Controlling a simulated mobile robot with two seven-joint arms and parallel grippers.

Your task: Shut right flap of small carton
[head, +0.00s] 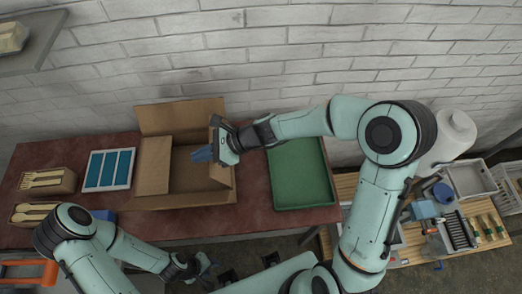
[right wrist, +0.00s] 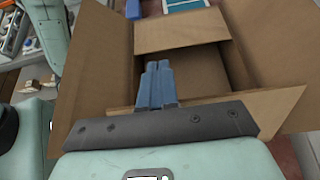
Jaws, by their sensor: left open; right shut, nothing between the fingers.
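The small brown carton (head: 190,180) stands open on the red-brown table. Its back flap (head: 180,117) stands up, and its left flap (head: 153,165) lies inward over the left part of the opening. The right flap (head: 222,174) is partly hidden by my right gripper (head: 202,155), which is shut and empty, its blue fingers over the opening. In the right wrist view the shut fingers (right wrist: 158,85) point into the carton, and the left flap (right wrist: 182,30) shows beyond them. Contact with the right flap cannot be told. My left gripper (head: 205,266) is open, low in front of the table.
A green tray (head: 301,180) is right of the carton. A white-framed blue panel (head: 109,170) and boxes of wooden utensils (head: 47,181) are on the left. A wooden side table (head: 455,235) with tools and bins stands at the right. A brick wall is behind.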

